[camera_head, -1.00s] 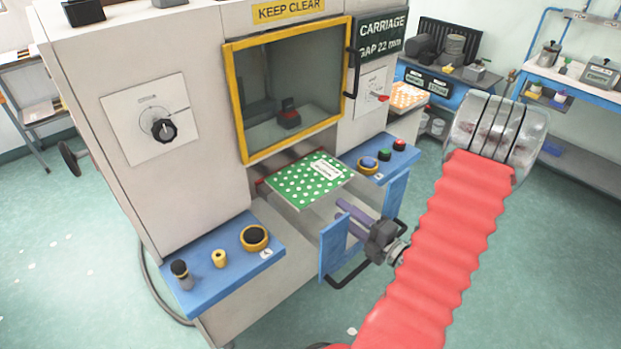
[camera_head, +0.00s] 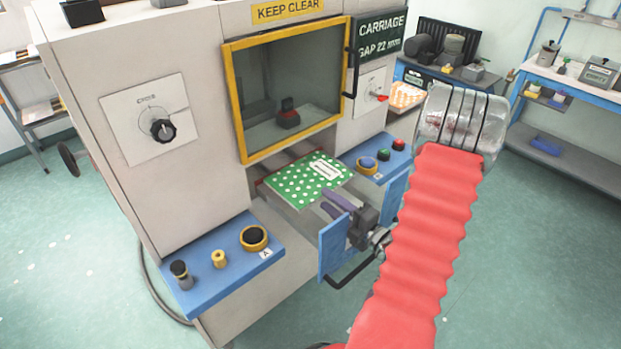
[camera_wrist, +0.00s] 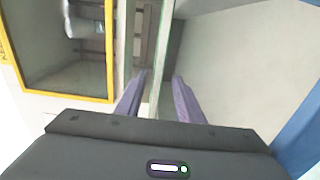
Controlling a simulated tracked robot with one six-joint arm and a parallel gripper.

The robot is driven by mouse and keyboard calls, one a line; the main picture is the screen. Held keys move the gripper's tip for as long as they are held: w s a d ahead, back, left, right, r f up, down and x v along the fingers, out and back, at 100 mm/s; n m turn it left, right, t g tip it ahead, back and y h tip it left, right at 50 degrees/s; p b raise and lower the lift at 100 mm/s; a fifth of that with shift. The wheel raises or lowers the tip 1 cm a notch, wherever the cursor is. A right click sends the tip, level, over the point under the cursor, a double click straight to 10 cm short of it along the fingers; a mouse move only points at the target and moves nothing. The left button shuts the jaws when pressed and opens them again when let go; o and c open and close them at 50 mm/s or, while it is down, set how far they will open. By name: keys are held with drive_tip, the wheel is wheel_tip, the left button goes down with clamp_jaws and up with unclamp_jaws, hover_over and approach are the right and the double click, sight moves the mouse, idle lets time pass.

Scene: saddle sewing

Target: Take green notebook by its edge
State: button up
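The green notebook (camera_head: 298,183) with white dots and a white label lies flat in the opening under the machine's window. Its front edge juts out toward me. My gripper (camera_head: 324,200) is at that front edge, with its two purple fingers one above the other. In the wrist view, the fingers of my gripper (camera_wrist: 160,77) are apart. The thin edge of the notebook (camera_wrist: 159,60) shows end-on between them, with a visible gap to each finger. Part of the notebook's front edge is hidden behind the upper finger in the head view.
Blue panels (camera_head: 334,248) stand on either side of my gripper, with a dark handle bar (camera_head: 352,272) below. A blue control shelf (camera_head: 220,264) is at the left, and another with buttons (camera_head: 384,154) at the right. The yellow-framed window (camera_head: 290,90) is above.

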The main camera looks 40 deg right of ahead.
sight(310, 178)
drive_tip(key=shift+w+r, duration=0.15)
drive_tip(key=shift+w, duration=2.05)
drive_tip(key=shift+c, duration=0.3)
clamp_jaws()
